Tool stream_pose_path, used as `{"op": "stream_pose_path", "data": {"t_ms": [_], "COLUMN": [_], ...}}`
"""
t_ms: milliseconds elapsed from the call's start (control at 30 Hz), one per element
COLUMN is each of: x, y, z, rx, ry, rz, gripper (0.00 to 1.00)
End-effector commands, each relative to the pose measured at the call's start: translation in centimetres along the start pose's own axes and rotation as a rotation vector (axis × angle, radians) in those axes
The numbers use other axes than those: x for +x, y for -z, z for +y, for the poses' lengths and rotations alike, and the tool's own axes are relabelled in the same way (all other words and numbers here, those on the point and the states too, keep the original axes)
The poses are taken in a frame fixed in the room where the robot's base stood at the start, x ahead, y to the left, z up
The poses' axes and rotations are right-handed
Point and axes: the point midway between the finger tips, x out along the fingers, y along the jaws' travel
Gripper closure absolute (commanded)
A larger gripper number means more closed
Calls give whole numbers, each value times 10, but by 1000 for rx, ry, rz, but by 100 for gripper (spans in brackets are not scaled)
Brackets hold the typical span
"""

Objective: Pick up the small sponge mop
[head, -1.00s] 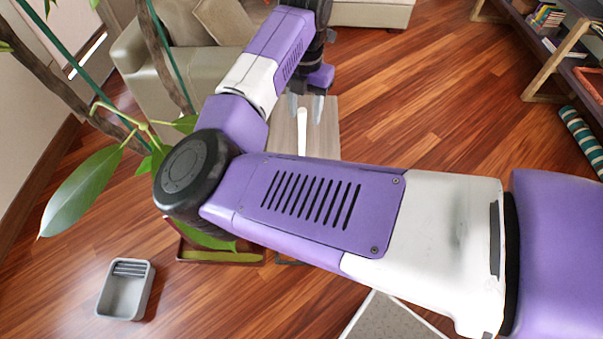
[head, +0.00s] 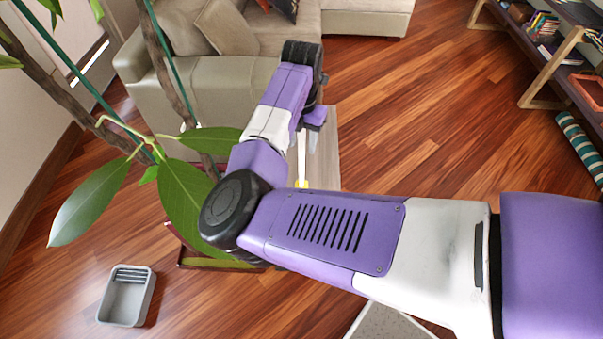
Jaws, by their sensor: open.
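The small sponge mop (head: 302,162) has a thin white handle and a yellow part at its near end. It lies on a narrow light wooden table (head: 326,165) in the head view, partly hidden by my arm. My gripper (head: 306,143) is open at the handle's far part, pointing down. One pale fingertip shows just right of the handle; the other is mostly hidden behind my wrist. I cannot tell whether the fingers are around the handle or still above it.
A leafy plant (head: 95,200) stands close on the left of my arm. A beige sofa (head: 215,95) is behind the table. A grey bin (head: 126,296) is on the floor at lower left. A shelf (head: 545,50) stands at far right, with free wooden floor between.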

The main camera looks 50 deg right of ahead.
Motion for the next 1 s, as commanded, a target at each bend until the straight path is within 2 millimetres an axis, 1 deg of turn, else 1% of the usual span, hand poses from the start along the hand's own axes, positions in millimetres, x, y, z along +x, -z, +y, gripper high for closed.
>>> {"op": "stream_pose_path", "data": {"t_ms": [33,67,100,267,600,733,867,967,1000], "x": [0,0,0,0,-1,-5,-16,-30,-38], "y": [0,0,0,0,0,0,0,0,0], "z": [0,0,0,0,0,1,1,1,2], "rx": [0,0,0,0,0,0,1,2,2], "ry": [0,0,0,0,0,-1,-2,-4,-5], "rz": [0,0,0,0,0,0,-2,-1,-1], "gripper": [56,60,68,99,100,100,100,100,100]}}
